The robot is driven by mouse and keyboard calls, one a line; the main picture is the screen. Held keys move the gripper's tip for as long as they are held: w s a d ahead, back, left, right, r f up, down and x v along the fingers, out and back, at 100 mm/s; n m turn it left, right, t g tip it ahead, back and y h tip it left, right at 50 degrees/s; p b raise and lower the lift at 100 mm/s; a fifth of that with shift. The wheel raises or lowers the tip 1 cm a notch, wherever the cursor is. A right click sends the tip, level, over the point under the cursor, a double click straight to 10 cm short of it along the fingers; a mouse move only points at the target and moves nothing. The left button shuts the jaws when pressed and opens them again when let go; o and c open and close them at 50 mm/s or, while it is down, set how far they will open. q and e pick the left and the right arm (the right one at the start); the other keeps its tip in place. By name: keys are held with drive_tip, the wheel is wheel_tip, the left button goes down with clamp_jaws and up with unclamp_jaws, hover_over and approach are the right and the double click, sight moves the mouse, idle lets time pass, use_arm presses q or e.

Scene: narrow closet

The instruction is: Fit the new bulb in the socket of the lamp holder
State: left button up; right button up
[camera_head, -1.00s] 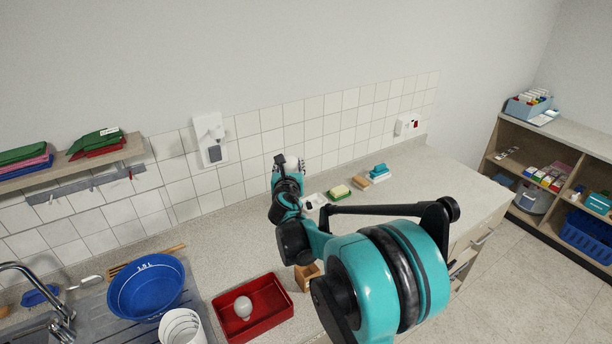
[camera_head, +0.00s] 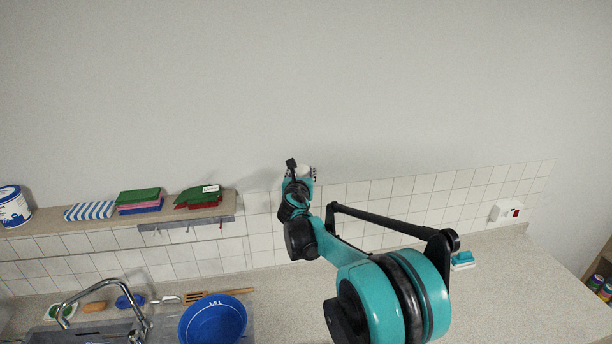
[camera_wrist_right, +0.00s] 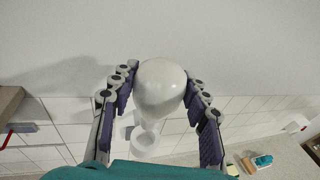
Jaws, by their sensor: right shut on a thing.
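My right gripper (camera_head: 302,174) is raised in front of the wall, shut on a white bulb (camera_wrist_right: 162,88). In the right wrist view its fingers (camera_wrist_right: 160,92) sit on both sides of the round glass. A white ring-shaped part (camera_wrist_right: 145,137), which looks like the socket of the lamp holder, shows just below the bulb in that view. I cannot tell how far apart they are. In the head view my right gripper and arm cover the place of the lamp holder. My left gripper is not in view.
A wall shelf (camera_head: 60,228) with folded cloths and a paint tin (camera_head: 13,206) is left of my right gripper. Below are a tap (camera_head: 140,325), a blue bowl (camera_head: 213,322) and the worktop (camera_head: 540,290).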

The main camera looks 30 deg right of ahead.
idle(0.3)
drive_tip(key=shift+f+b, duration=1.2)
drive_tip(key=shift+f, duration=0.1)
drive_tip(key=shift+s+f+b, duration=0.1)
drive_tip(key=shift+f+b, duration=0.1)
drive_tip(key=shift+b, duration=0.25)
idle(0.7)
drive_tip(key=shift+f+b, duration=1)
drive_tip(key=shift+f, duration=0.25)
drive_tip(key=o, duration=1.3)
